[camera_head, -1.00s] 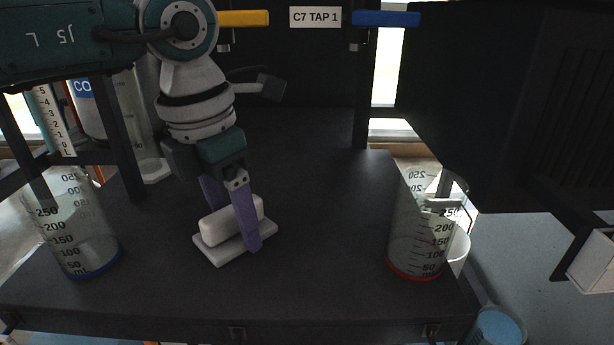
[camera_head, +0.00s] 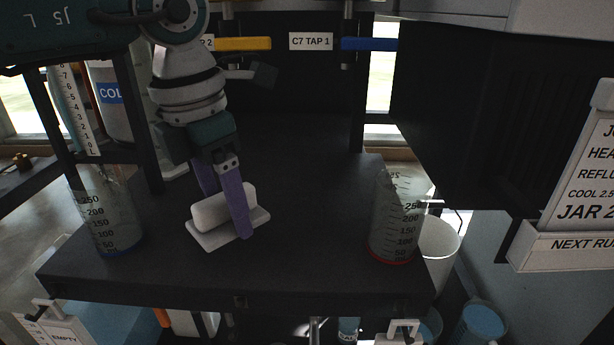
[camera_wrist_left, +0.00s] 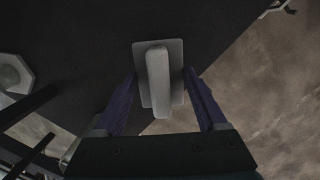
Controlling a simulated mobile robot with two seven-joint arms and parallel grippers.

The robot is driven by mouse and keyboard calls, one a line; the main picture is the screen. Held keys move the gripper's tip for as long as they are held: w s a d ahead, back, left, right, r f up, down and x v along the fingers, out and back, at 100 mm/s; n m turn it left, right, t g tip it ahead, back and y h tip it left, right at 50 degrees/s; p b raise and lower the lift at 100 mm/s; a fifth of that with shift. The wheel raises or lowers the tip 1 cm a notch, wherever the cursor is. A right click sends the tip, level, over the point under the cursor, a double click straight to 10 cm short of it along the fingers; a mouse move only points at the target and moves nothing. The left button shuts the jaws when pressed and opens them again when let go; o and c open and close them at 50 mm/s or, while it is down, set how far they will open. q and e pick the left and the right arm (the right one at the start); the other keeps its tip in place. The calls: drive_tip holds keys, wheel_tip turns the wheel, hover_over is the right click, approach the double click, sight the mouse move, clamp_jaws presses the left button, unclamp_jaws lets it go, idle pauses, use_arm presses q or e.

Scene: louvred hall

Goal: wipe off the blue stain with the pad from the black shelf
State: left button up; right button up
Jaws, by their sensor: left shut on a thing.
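The pad (camera_head: 236,236) is a flat white plate with a rounded white grip block on top. It is on or just above the black shelf (camera_head: 310,245), left of the middle; I cannot tell if it touches. My left gripper (camera_head: 225,210) comes down from the upper left, its purple fingers on either side of the grip block, shut on it. In the left wrist view the pad (camera_wrist_left: 174,56) shows between the fingers, over the dark surface near an edge. No blue stain shows on the visible shelf; anything under the pad is hidden. My right gripper is not in view.
A blue-based graduated beaker (camera_head: 108,222) stands on the left and a red-based one (camera_head: 397,225) on the right. Yellow (camera_head: 243,44) and blue (camera_head: 368,44) tap handles are at the back. The shelf between pad and right beaker is clear.

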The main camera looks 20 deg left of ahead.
use_arm(q)
drive_tip(key=shift+s+r+p, duration=0.1)
drive_tip(key=shift+r+p, duration=0.5)
drive_tip(key=shift+r, duration=0.35)
drive_tip(key=shift+r+p, duration=0.55)
drive_tip(key=shift+r, duration=0.4)
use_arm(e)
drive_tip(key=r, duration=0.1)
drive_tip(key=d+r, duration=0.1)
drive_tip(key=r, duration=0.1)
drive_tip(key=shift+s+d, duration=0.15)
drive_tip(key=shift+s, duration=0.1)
